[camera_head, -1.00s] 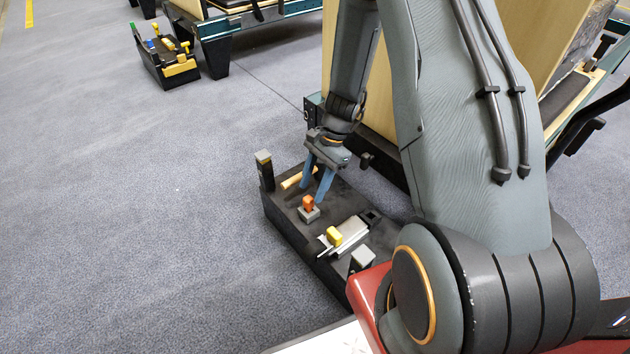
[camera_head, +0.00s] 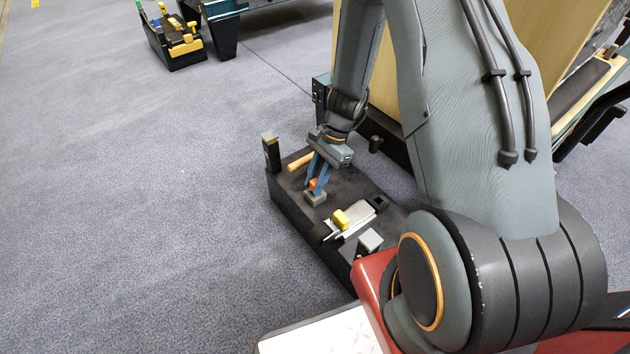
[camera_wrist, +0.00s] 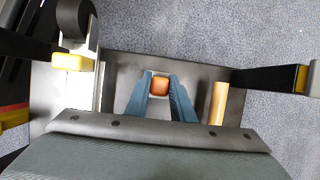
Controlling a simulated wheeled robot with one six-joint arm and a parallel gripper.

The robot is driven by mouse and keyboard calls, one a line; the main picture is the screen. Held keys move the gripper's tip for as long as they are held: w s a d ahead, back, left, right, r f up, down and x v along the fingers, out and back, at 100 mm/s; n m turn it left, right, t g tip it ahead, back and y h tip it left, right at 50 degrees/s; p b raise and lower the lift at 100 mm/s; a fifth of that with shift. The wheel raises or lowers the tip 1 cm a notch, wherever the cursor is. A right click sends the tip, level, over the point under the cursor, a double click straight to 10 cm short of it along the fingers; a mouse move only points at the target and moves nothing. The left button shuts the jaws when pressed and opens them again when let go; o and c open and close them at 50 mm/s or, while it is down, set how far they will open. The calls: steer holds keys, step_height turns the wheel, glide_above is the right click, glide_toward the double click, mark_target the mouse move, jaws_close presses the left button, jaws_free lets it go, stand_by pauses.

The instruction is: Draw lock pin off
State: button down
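An orange knob (camera_head: 313,184) stands on a small grey block (camera_head: 315,198) on top of the black bench-like unit; I take it for the lock pin, though no label shows. My gripper (camera_head: 316,183) points down at it, with one blue finger on each side. In the wrist view the orange knob (camera_wrist: 160,85) lies between the fingertips of my gripper (camera_wrist: 160,82), with little or no gap. Whether the fingers press on it I cannot tell. The fingers partly hide the knob in the head view.
A yellow knob (camera_head: 341,219) sits on a silver plate (camera_head: 358,216) nearer my base. A wooden bar (camera_head: 300,161) and an upright black post (camera_head: 271,152) with a grey top stand at the unit's far end. Another black unit (camera_head: 178,45) is far left. Carpet is clear at left.

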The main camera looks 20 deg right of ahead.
steer(key=shift+r+p, duration=2.5)
steer(key=shift+r, duration=0.3)
